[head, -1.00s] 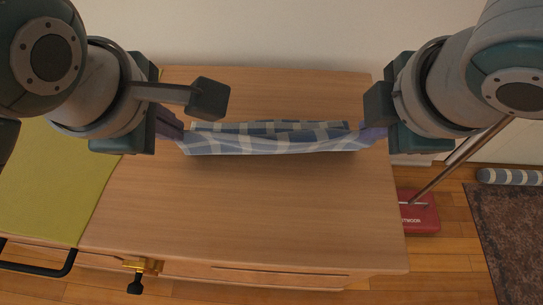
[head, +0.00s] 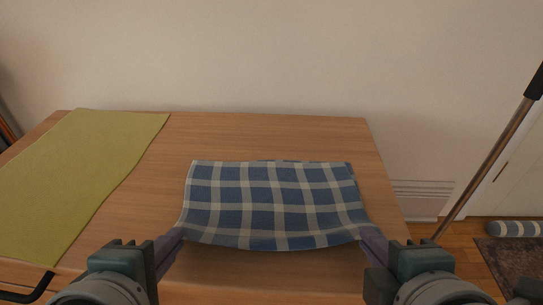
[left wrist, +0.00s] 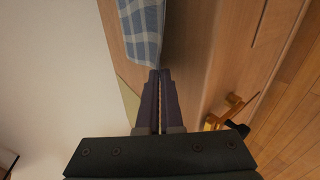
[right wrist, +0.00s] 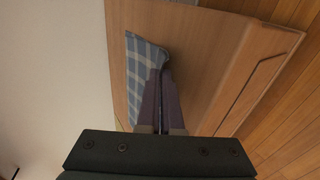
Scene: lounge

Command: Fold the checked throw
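The blue and white checked throw (head: 270,200) spans the middle of the wooden top (head: 270,138) in the head view, fairly flat with a slightly wavy near edge. My left gripper (head: 180,233) is shut on its near left corner, and my right gripper (head: 363,232) is shut on its near right corner. The near edge looks held up off the wood; the far part seems to lie on it. The throw also shows beyond the fingertips in the left wrist view (left wrist: 143,28) and the right wrist view (right wrist: 146,58).
A green mat (head: 75,180) covers the left part of the top. A pale wall (head: 270,60) rises behind it. A brass fitting with a black knob (left wrist: 225,112) is at the front edge. A pole (head: 490,155) stands right of the furniture. Bare wood lies around the throw.

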